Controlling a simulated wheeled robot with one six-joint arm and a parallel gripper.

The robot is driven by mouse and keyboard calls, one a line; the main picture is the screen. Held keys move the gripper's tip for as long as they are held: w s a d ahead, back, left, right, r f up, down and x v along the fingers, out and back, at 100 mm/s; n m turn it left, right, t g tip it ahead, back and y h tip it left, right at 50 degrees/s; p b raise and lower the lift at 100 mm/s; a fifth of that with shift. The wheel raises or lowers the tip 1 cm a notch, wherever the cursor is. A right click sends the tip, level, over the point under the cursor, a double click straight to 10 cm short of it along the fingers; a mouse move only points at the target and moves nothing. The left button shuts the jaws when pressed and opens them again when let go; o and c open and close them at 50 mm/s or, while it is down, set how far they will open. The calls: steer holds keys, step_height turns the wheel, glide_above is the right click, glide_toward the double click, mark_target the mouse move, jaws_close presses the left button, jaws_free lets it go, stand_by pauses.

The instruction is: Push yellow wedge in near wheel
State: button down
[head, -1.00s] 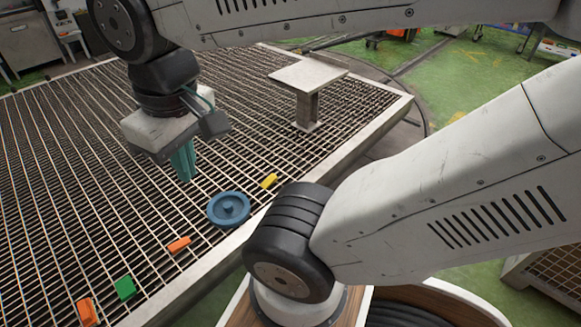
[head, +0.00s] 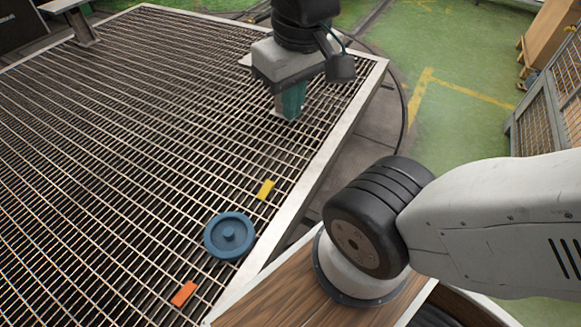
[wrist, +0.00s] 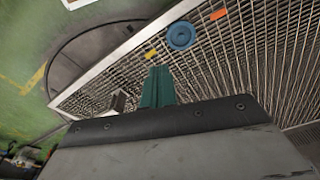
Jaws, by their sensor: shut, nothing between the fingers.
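The yellow wedge (head: 265,189) lies on the grating near its right edge, just beyond the blue wheel (head: 229,236) and apart from it. The wheel lies flat on the grating with its hub up. In the wrist view the yellow wedge (wrist: 151,54) and the blue wheel (wrist: 181,36) show past the fingertips. My gripper (head: 291,104) has green fingers, shut and empty, pointing down. It is beyond the wedge, towards the far right corner of the grating. It also shows in the wrist view (wrist: 157,88).
An orange block (head: 184,293) lies on the near side of the wheel. The grating's pale frame edge (head: 318,165) runs close along the right. The grating left of the wheel is clear.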

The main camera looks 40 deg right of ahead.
steer(key=w+d+m, duration=0.2)
steer(key=w, duration=0.7)
steer(key=m+g, duration=0.1)
steer(key=m, duration=1.2)
glide_above(275, 180)
steer(key=d, duration=0.3)
step_height(275, 180, down, 60)
steer(key=f, duration=1)
steer(key=shift+w+a+f, duration=0.2)
steer(key=shift+a+f, duration=0.1)
steer(key=shift+s+a, duration=0.25)
steer(key=shift+a, duration=0.95)
steer(key=shift+s+a, duration=0.25)
steer(key=shift+a, duration=0.45)
